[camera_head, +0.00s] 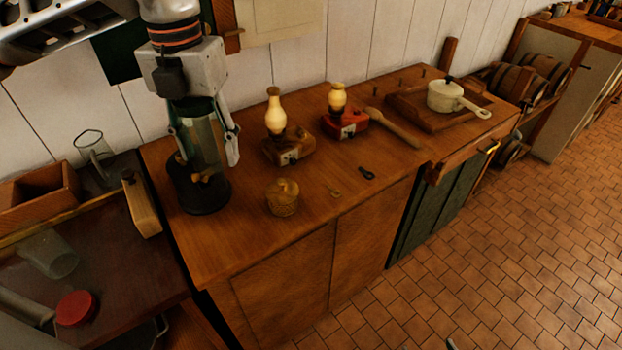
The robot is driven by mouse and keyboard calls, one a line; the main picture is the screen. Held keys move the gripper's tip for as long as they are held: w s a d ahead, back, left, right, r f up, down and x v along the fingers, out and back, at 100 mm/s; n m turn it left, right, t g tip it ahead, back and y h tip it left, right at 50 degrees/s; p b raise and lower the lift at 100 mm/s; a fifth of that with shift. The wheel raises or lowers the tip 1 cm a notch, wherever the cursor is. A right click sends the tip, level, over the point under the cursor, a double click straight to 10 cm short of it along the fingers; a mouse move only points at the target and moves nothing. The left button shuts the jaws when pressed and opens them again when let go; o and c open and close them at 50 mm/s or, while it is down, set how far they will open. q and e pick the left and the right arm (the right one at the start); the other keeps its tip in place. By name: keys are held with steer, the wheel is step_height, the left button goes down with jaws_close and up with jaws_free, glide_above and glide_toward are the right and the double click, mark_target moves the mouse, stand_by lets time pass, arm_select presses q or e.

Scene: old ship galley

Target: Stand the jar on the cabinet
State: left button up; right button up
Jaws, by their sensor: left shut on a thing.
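My left gripper (204,150) points down over the left end of the wooden cabinet (300,232). Its fingers are shut on a clear, greenish glass jar (202,137), one finger on each side. The jar is upright. Its lower end is at a round black base (205,198) with brass-coloured bits, which rests on the cabinet top. I cannot tell whether the glass and the black base are one piece. My right gripper is not in view.
A woven lidded pot (283,198), two lamps (276,118) (338,98), a wooden spoon (392,127) and a white saucepan (444,97) are on the cabinet. Bare top lies around the woven pot. A darker counter (120,258) at left holds glasses and a wooden box (40,194).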

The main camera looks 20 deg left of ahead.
arm_select(q)
glide_above(234, 232)
step_height(234, 232, down, 15)
steer(key=shift+b, duration=0.4)
steer(key=shift+f, duration=2.5)
steer(key=shift+f, duration=0.1)
steer(key=o, duration=1.3)
